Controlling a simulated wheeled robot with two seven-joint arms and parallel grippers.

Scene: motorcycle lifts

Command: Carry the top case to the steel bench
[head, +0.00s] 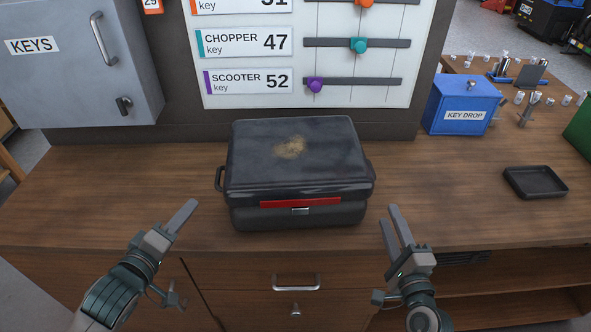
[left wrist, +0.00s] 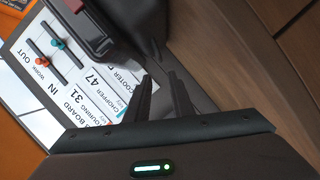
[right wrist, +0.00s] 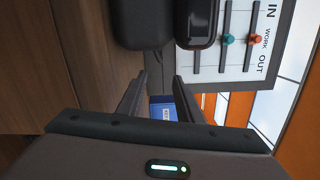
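The top case (head: 295,170) is a black lidded box with a red strip, a front latch, side handles and a tan dusty patch on its lid. It sits flat on the wooden counter (head: 110,190). Its dark body also shows at the top of the left wrist view (left wrist: 95,25) and right wrist view (right wrist: 150,20). My left gripper (head: 185,215) is open and empty, left of the case's front and apart from it. My right gripper (head: 398,225) is open and empty, right of the case's front corner, also apart. I cannot make out a steel bench.
A grey keys cabinet (head: 75,60) and a key board (head: 250,50) stand behind the case. A blue key drop box (head: 461,104) and a black tray (head: 535,182) are to the right. The counter is clear on both sides of the case.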

